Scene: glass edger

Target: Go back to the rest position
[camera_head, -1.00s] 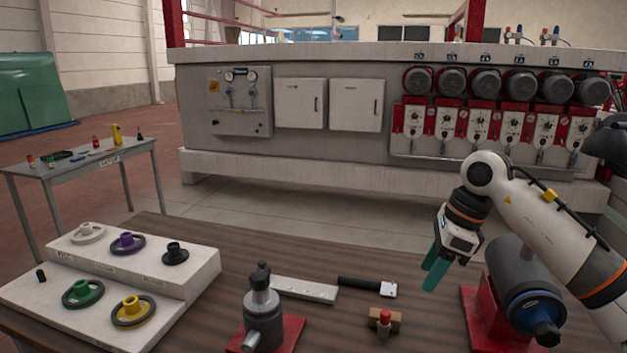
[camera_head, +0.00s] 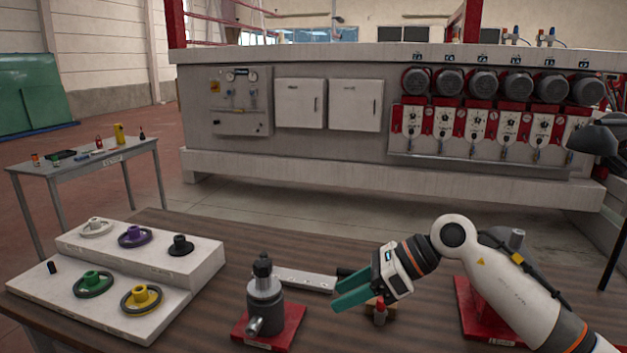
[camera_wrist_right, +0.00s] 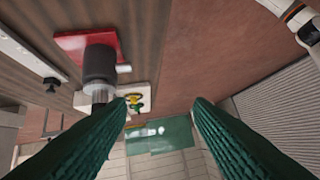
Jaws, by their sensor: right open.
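My right gripper (camera_head: 352,289) shows in the head view above the brown wooden table (camera_head: 214,308). Its green fingers point left and are apart with nothing between them. In the right wrist view the two fingers (camera_wrist_right: 160,105) also stand apart and empty. The gripper is just right of the grey cylindrical fixture (camera_head: 265,295) on a red base, and it partly covers a small wooden block with a red knob (camera_head: 380,312). My left gripper is not in view.
A white stepped stand (camera_head: 205,265) with several coloured wheels is at the left. A metal bar (camera_head: 305,279) lies behind the gripper. A dark lamp (camera_head: 592,138) is at the right. The large grey machine (camera_head: 300,165) stands beyond the table. A side table (camera_head: 85,166) is at the left.

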